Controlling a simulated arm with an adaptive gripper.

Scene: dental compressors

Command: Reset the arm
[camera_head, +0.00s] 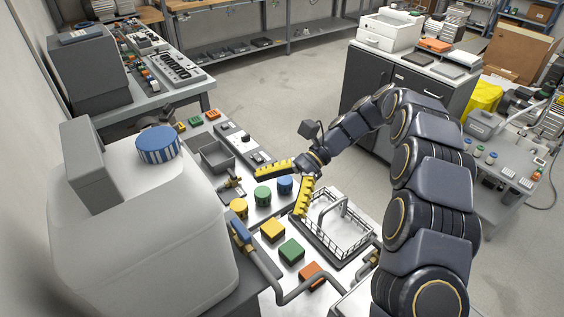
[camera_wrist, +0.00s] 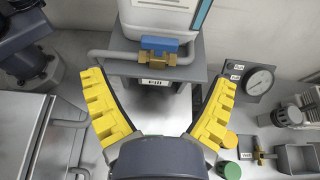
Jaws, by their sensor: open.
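My arm reaches in from the right in the head view, bent over at the top. My gripper (camera_head: 278,193) has two yellow ridged fingers spread wide, with nothing held between them. It is above the bench, near the green knob (camera_head: 263,195) and blue knob (camera_head: 285,184). In the wrist view my gripper (camera_wrist: 159,80) is also open and empty. Between and beyond its fingers are a blue-handled brass valve (camera_wrist: 160,48) and a grey plate marked "Fill".
A wire basket (camera_head: 340,243) stands right of my gripper. A large white tank (camera_head: 150,230) with a blue cap fills the left front. Yellow, green and orange blocks (camera_head: 291,250) sit on the bench. A pressure gauge (camera_wrist: 260,82) shows in the wrist view. Open floor (camera_head: 280,95) lies behind.

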